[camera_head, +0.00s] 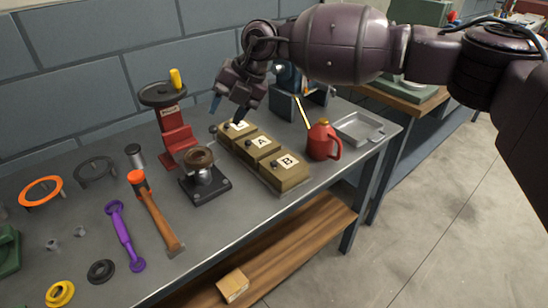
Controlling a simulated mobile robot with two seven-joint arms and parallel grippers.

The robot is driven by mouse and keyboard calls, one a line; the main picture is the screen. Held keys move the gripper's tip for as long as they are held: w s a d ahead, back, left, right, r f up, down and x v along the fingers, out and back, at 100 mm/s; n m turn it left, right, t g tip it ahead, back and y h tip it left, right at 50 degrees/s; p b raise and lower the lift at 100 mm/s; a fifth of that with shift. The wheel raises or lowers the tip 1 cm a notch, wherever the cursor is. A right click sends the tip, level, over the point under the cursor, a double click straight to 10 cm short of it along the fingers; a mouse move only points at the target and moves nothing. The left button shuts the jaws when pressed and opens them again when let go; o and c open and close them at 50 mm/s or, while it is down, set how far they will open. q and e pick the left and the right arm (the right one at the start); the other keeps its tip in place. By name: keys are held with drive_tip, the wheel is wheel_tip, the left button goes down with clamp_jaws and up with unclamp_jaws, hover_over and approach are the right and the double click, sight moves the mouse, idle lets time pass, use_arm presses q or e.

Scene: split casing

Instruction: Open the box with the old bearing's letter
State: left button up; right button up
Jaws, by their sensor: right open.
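Three tan boxes with lettered white labels stand in a row on the workbench. The nearest box (287,178) reads B and the middle box (262,150) reads A. The far box (235,133) has a label partly covered by my gripper, so its letter is unclear. All three look closed, with small dark knobs on top. My right gripper (226,110) is open and points down just above the far box; I cannot tell whether it touches it. A brown ring-shaped part (199,157) sits on a dark square stand (206,186); no letter is readable on it. My left gripper is not in view.
A red press (175,135) stands left of the boxes, a red oil can (321,142) and metal tray (358,128) to the right. A hammer (157,215), purple wrench (122,237) and several rings lie at the front left. A blue machine (290,105) stands behind.

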sight(274, 162)
drive_tip(key=w+d+f+m+h, duration=0.1)
drive_tip(key=d+f+m+h, duration=0.45)
drive_tip(key=d, duration=0.45)
drive_tip(key=shift+h, duration=0.35)
drive_tip(key=f, duration=0.4)
drive_tip(key=f+b, duration=0.1)
drive_tip(key=f, duration=0.4)
drive_tip(key=shift+w+f+b, duration=0.2)
drive_tip(key=shift+f+b, duration=0.1)
clamp_jaws()
